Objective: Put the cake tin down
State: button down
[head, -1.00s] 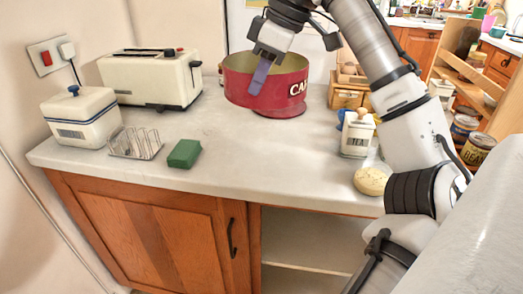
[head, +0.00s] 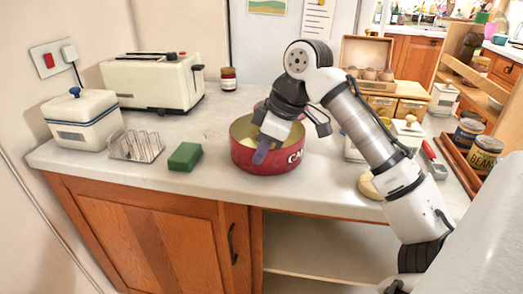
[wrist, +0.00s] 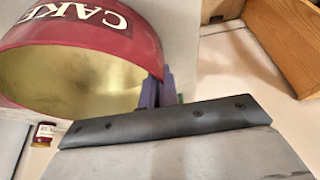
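The cake tin (head: 268,158) is round and red with white lettering and a pale inside. It is open at the top and looks upright at the middle of the counter (head: 215,125); I cannot tell whether its base touches the counter. My gripper (head: 262,150) reaches down at its rim, with one purple finger showing inside the tin. In the wrist view the cake tin (wrist: 95,58) fills the upper left, and my gripper's purple fingers (wrist: 158,90) pinch its wall. The inner bottom is partly hidden.
Left are a green block (head: 185,157), toast rack (head: 136,146), toaster (head: 153,80) and white bin (head: 82,119). A jar (head: 228,79) stands behind; an egg box (head: 375,62) and a pale round thing (head: 369,186) are right.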

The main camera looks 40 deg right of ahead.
jog(key=shift+r, duration=0.1)
jog(key=c, duration=1.7)
grip_release()
jog(key=p+v, duration=0.1)
jog(key=v, duration=1.1)
jog(key=shift+w+a, duration=0.1)
jog(key=shift+w, duration=0.05)
